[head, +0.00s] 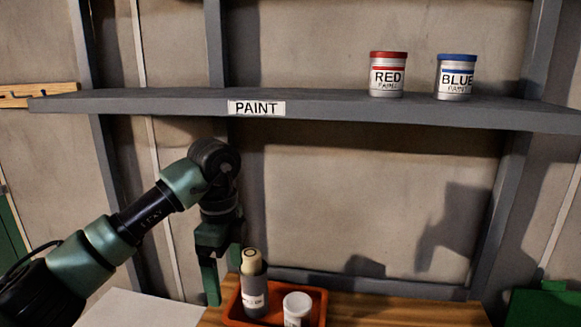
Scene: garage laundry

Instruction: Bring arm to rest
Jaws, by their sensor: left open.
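My left arm comes in from the left and bends down at the wrist. My left gripper (222,282) points down with its two green fingers apart, and nothing shows between them. It is beside and behind a grey cylindrical container (254,296) with a pale round top, which stands in an orange tray (232,311). I cannot tell whether the right finger touches the container, as the container partly hides it. My right gripper is not in view.
A white-lidded jar (297,308) stands in the tray on a wooden worktop (400,312). A grey shelf (330,108) labelled PAINT runs above the arm and holds a red paint can (388,76) and a blue paint can (456,78). The worktop's right part looks clear.

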